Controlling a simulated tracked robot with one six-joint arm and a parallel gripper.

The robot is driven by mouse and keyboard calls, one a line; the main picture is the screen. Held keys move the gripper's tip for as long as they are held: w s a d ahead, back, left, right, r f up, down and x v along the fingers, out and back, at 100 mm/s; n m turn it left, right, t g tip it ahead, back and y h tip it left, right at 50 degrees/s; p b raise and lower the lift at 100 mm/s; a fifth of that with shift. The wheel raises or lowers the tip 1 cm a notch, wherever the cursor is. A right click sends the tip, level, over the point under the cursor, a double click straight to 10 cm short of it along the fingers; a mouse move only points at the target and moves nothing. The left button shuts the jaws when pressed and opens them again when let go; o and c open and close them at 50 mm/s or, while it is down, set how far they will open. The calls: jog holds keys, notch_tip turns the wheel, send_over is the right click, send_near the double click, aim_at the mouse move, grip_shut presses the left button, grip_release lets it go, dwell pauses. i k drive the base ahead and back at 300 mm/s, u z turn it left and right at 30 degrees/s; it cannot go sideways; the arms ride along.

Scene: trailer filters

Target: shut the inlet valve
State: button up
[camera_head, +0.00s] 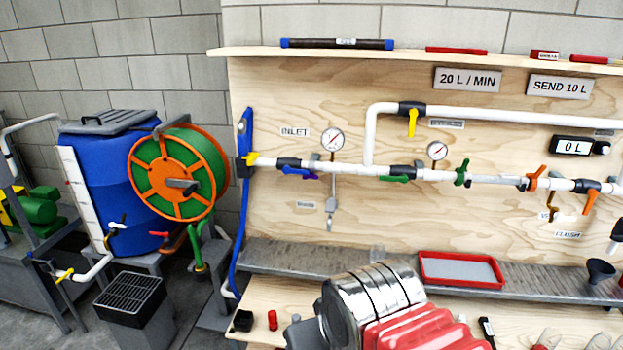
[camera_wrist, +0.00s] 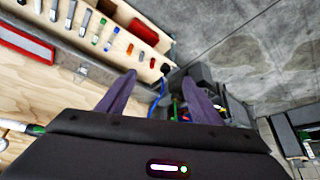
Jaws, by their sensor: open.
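The INLET label (camera_head: 294,132) is on the plywood panel at the left end of the white pipe run. Below it, a valve with a blue-purple lever (camera_head: 299,172) sits on the pipe; the lever lies nearly along the pipe, slightly tilted. A yellow fitting (camera_head: 250,159) is at the pipe's left end, by a blue hose. In the wrist view my gripper (camera_wrist: 159,77) shows two dark purple fingers, spread apart with nothing between them. The inlet valve is not clearly seen in that view. My gripper's fingers cannot be made out in the head view.
A gauge (camera_head: 332,139) is just right of the lever. Other valves have green (camera_head: 394,179), yellow (camera_head: 412,122) and orange (camera_head: 590,201) handles. A red tray (camera_head: 461,269) rests on the grey ledge below. A hose reel (camera_head: 178,174) and blue barrel stand left.

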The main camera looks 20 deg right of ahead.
aim_at(287, 169)
jog(key=k, duration=1.3)
jog(key=z, duration=0.6)
jog(key=i, duration=1.7)
jog(key=u, duration=0.55)
